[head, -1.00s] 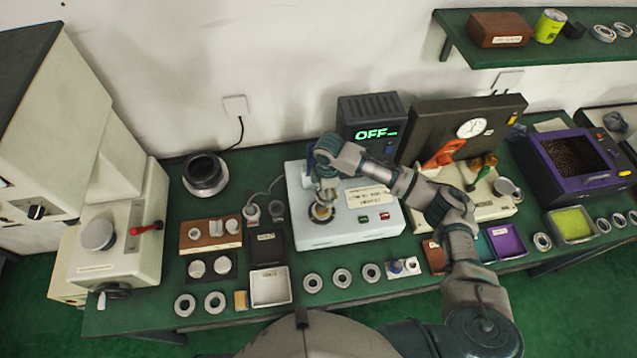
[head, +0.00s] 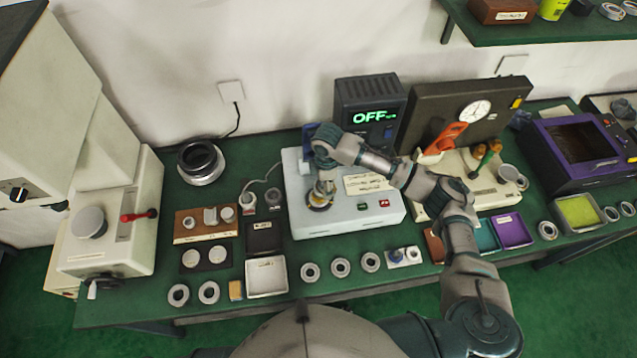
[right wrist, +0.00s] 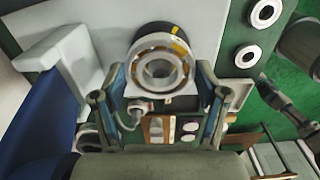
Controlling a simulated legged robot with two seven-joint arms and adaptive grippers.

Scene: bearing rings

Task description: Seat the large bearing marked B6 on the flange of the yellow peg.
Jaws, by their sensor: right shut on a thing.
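My right gripper (head: 322,190) is over the left part of the white machine, with a large bearing (head: 319,200) at its fingertips. In the right wrist view the gripper (right wrist: 162,92) is shut on this bearing (right wrist: 160,70), which shows a steel ring and a brass-coloured cage. A dark ring with a yellow mark shows around or behind it. No B6 marking can be read. Whether the bearing touches the machine is unclear. I cannot make out the yellow peg or its flange. My left gripper is not in view.
The white machine (head: 350,218) stands mid-bench, its display (head: 374,117) reading OFF. Several loose rings (head: 340,267) lie along the front edge. A wooden block (head: 206,235) and a white tray (head: 266,277) are on the left. A clock panel (head: 430,100) stands behind, right.

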